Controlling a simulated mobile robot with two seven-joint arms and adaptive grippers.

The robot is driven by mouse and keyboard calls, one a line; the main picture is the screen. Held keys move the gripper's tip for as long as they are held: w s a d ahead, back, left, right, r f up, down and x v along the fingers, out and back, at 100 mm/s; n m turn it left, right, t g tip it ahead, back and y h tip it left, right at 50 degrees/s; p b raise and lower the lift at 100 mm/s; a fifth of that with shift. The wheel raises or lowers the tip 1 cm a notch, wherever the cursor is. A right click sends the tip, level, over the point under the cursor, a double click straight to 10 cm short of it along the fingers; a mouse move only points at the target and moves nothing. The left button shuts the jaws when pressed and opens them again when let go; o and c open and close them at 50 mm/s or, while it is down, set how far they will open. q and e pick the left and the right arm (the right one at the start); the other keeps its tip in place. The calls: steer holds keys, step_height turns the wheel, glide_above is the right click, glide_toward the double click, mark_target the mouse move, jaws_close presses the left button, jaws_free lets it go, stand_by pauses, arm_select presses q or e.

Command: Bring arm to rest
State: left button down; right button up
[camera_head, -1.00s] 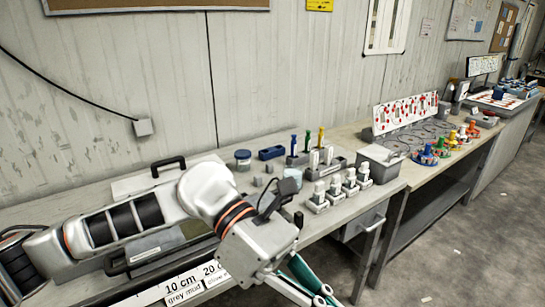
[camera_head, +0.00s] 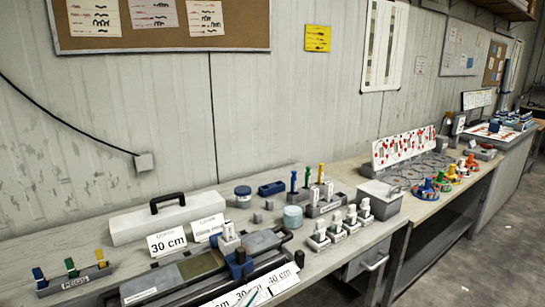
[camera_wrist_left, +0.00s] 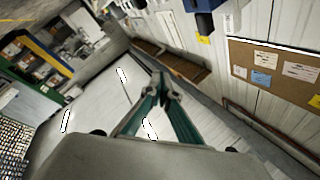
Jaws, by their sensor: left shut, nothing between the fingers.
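My left gripper (camera_wrist_left: 161,90) shows in the left wrist view. Its teal fingers meet at the dark tips, with nothing between them. In the head view only a small teal sliver, perhaps a finger of it, shows at the bottom edge; the rest of the left arm is out of that view. The wrist view is tilted and looks across the room, with no bench object near the fingertips. My right gripper is in neither view now.
A long workbench (camera_head: 330,262) runs along the wall. It holds a core tray (camera_head: 200,267), a white box with a black handle (camera_head: 168,222), a teal-grey jar (camera_head: 293,217), a peg rack (camera_head: 75,282) and a grey lidded bin (camera_head: 380,199). Open floor (camera_head: 470,265) lies at right.

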arm_select(q)
steer(key=s+a+f+n+g+y, duration=0.2)
steer(key=s+a+f, duration=0.3)
steer(key=f, duration=0.5)
steer(key=s+a+f+n+g+y, duration=0.2)
steer(key=s+a+f+n+y, duration=0.2)
steer(key=f, duration=0.6)
steer(key=s+a+f+n+g+y, duration=0.2)
steer(key=s+a+f, duration=0.4)
steer(key=f, duration=0.3)
steer(key=shift+s+f+n+g+y, duration=0.35)
steer(key=shift+s+n+y, duration=0.2)
steer(key=shift+n, duration=0.55)
